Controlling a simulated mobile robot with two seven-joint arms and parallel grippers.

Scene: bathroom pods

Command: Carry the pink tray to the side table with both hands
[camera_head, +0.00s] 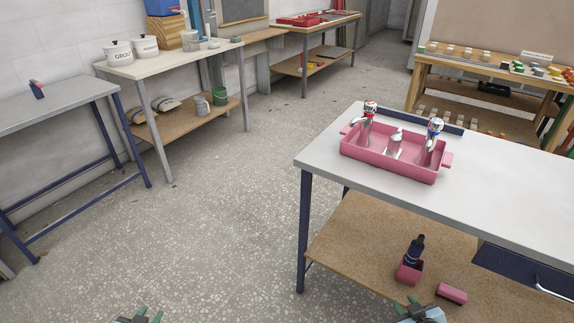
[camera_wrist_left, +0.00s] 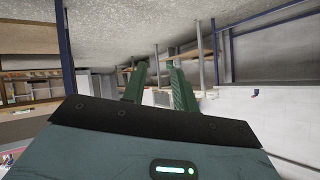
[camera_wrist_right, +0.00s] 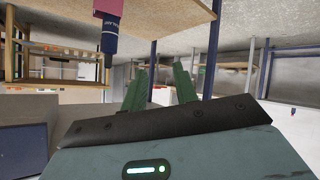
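The pink tray (camera_head: 388,170) sits on a white-topped table (camera_head: 330,157) at the right of the head view. It has a handle at each end and holds taps and a metal fitting (camera_head: 395,144). My left gripper (camera_head: 146,314) is at the bottom edge of the head view, far from the tray; its fingers are apart and empty in the left wrist view (camera_wrist_left: 158,72). My right gripper (camera_head: 412,302) is low in front of the table, below the tray's height; its fingers are apart and empty in the right wrist view (camera_wrist_right: 162,78). Which table is the side table is unclear.
A grey table (camera_head: 50,103) with a small item stands at left. A cream table (camera_head: 165,62) with pots stands behind it. The lower shelf (camera_head: 350,240) holds a dark bottle in a pink holder (camera_head: 409,270) and a pink block (camera_head: 452,293). The speckled floor (camera_head: 225,210) between is clear.

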